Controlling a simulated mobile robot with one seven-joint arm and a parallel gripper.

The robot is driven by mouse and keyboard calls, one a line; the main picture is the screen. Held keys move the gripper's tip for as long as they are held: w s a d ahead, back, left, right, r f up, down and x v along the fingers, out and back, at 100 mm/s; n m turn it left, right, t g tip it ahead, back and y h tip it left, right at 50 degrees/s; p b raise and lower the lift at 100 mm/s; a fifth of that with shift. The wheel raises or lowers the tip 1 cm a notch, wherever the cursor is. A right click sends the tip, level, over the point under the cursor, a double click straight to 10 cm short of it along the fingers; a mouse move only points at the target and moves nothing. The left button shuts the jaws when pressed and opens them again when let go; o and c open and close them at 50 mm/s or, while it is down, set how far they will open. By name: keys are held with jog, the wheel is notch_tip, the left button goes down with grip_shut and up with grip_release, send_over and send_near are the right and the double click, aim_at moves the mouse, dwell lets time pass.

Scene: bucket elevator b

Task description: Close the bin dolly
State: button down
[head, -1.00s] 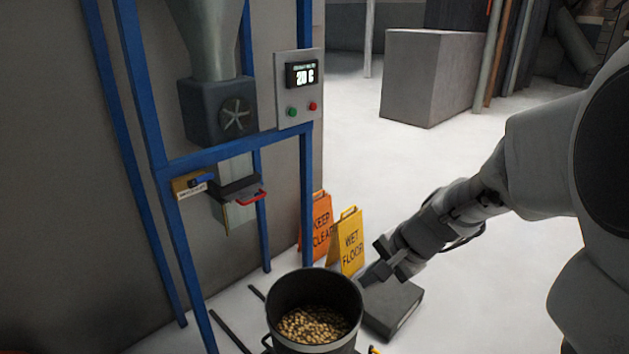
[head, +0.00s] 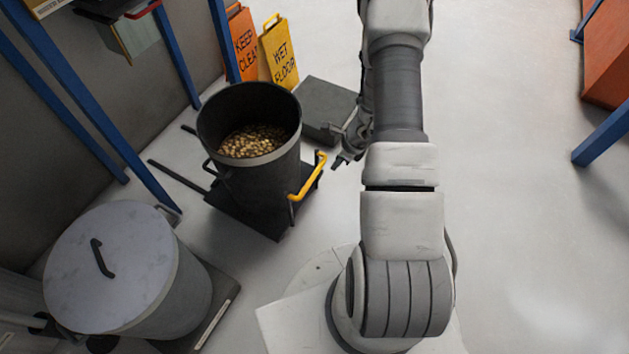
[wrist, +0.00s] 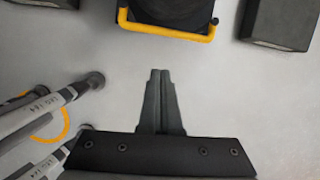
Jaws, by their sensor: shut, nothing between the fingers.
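The bin dolly is a low dark platform (head: 270,220) with a yellow handle (head: 308,178) on its right side. A black bin (head: 262,180) of yellowish grain stands upright on it. Two dark rails (head: 180,173) run from the dolly towards the blue frame. My gripper (head: 340,162) is just right of the handle in the head view. In the wrist view my gripper (wrist: 160,72) is shut and empty, with its tips pointing at the yellow handle (wrist: 155,32). A gap of pale floor separates tips and handle. The bin shows only partly there.
A lidded grey drum (head: 125,270) stands on a dark base at lower left. A grey block (head: 325,108) lies behind the dolly, near orange and yellow (head: 279,55) floor signs. Blue frame posts (head: 130,125) stand at left. Floor right of my arm is largely clear.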

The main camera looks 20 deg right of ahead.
jog(key=w+a+b+x, duration=0.1)
jog(key=b+x, duration=0.3)
jog(key=x, duration=1)
jog(key=shift+r+m, duration=0.2)
jog(key=shift+m, duration=0.2)
jog(key=shift+w+a, duration=0.1)
jog(key=shift+a, duration=0.05)
